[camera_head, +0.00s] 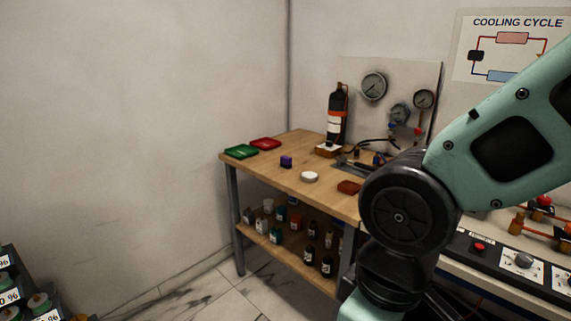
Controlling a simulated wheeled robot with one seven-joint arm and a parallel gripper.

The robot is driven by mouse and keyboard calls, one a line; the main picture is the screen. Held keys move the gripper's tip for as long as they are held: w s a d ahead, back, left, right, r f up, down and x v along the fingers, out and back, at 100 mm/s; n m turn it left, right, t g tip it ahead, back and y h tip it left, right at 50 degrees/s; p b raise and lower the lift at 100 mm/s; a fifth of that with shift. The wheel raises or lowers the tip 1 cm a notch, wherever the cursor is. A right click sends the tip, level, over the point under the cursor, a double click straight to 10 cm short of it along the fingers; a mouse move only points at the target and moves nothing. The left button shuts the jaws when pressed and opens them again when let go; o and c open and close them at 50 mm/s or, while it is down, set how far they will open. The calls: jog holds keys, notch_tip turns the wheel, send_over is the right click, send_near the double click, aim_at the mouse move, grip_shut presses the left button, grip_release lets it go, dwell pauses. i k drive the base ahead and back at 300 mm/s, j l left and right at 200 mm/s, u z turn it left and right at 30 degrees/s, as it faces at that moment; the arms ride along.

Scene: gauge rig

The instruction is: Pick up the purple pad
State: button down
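A small purple block (286,161), which looks like the purple pad, rests on the wooden bench top, left of its middle. Another small purple item (379,158) shows further right near the back of the bench, partly hidden by my arm; I cannot tell what it is. My arm fills the right side of the view. My gripper is not in view.
The wooden bench (313,184) holds a green tray (241,152), a red tray (265,144), a white round item (310,177), a dark red tray (349,187) and a black cylinder (338,117). Several bottles stand on its lower shelf. A control panel (505,258) lies right.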

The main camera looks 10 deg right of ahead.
aim_at(287, 162)
jog(key=i+j, duration=0.3)
jog(key=i, duration=0.2)
jog(key=i+j, duration=0.3)
jog(key=i, duration=0.15)
jog(key=i+j, duration=0.3)
jog(key=i, duration=0.2)
jog(key=i+j+z, duration=0.1)
jog(key=i+j, duration=0.15)
jog(key=i, duration=0.25)
